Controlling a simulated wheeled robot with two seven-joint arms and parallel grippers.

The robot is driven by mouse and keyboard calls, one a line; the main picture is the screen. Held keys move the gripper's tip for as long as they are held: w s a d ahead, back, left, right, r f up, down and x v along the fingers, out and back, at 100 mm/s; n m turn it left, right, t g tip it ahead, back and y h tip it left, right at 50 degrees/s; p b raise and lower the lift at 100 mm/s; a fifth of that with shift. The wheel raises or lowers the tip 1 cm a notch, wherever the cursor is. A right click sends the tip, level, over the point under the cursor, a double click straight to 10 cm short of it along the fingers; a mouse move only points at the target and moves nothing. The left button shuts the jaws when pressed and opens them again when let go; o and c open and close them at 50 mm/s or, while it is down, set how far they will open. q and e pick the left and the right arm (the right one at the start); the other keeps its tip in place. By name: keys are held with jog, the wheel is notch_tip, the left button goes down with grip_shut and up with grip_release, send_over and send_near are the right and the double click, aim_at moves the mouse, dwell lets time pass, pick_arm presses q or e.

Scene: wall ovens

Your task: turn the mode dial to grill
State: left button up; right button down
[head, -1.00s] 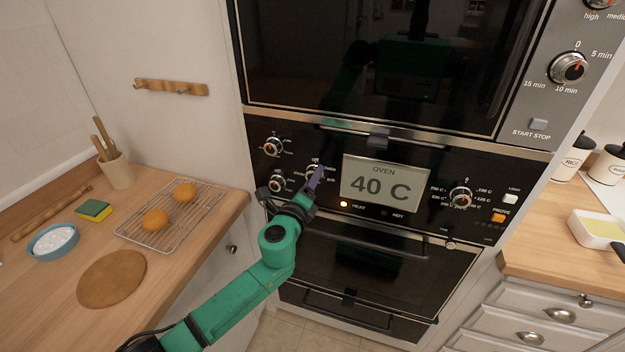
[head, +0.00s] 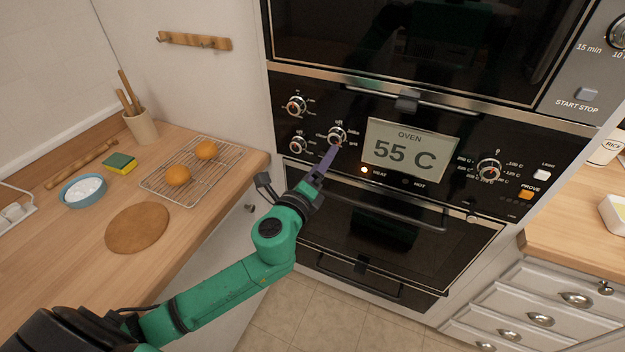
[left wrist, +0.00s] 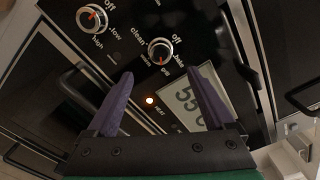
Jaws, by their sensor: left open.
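The mode dial (head: 337,135) is a round silver knob on the black oven panel, left of the display. My left gripper (head: 330,155) has purple fingers just below and in front of the dial. In the left wrist view the gripper (left wrist: 161,79) is open and empty, its fingers spread either side below the dial, apart from it. My right gripper is not in view.
The oven display (head: 410,151) reads 55 C, with the heat light (head: 364,170) lit. Two more knobs (head: 296,105) (head: 298,145) sit left of the dial, and a temperature knob (head: 489,170) sits right. An oven door handle (head: 375,205) runs below the panel.

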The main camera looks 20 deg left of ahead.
pick_arm(q)
jog(key=s+b, duration=0.1)
jog(key=s, duration=0.5)
jog(key=shift+a, duration=0.15)
